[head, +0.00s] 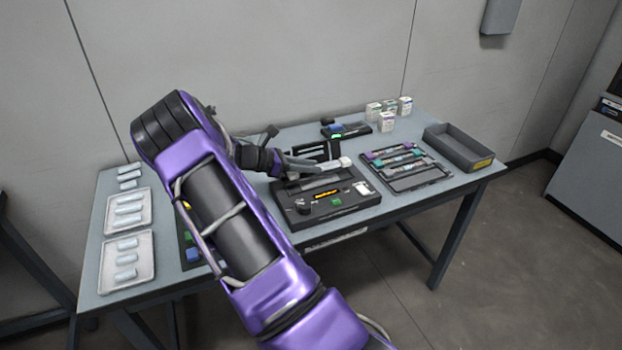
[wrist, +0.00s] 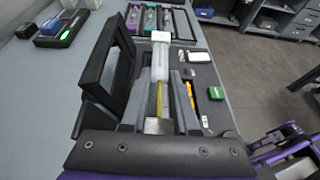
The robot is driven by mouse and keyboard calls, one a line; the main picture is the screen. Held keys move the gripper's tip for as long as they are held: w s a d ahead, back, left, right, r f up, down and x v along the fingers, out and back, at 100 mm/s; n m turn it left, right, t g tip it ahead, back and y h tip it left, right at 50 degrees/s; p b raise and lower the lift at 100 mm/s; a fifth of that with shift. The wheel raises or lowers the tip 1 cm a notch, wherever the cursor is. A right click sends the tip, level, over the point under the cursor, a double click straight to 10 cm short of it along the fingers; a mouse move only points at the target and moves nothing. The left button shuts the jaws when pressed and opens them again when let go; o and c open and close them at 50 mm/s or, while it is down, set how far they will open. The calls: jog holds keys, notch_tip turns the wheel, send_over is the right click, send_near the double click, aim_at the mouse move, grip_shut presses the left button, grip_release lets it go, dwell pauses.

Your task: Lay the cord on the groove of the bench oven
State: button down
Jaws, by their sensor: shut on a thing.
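The bench oven (head: 330,207) is a dark unit with a small orange display and a green button, on the table's middle. Its lid (wrist: 107,70) stands open on the left in the wrist view. The cord shows in the wrist view as a thin yellow length (wrist: 159,98), with a pale section and a white block (wrist: 160,37) at its far end. My gripper (head: 325,165) is shut on the cord above the oven, and the white block is at its tip in the head view. The cord looks lengthwise over the oven's groove; I cannot tell whether it touches it.
A tray of coloured holders (head: 408,165) lies right of the oven, with an empty grey bin (head: 459,147) beyond. Small white boxes (head: 387,120) and a device with a green light (head: 337,134) stand behind. White trays (head: 126,257) with pale pieces lie at left.

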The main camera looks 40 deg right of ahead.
aim_at(309, 183)
jog(key=shift+f, duration=1.9)
jog(key=shift+f+b, duration=0.2)
jog(key=shift+b, duration=0.15)
jog(key=c, duration=0.7)
grip_release()
jog(key=shift+r, duration=0.1)
jog(key=shift+w+r, duration=0.1)
jog(key=shift+r, duration=0.15)
jog(key=p+v, duration=0.1)
jog(key=v, duration=1.1)
jog(key=shift+f, duration=0.1)
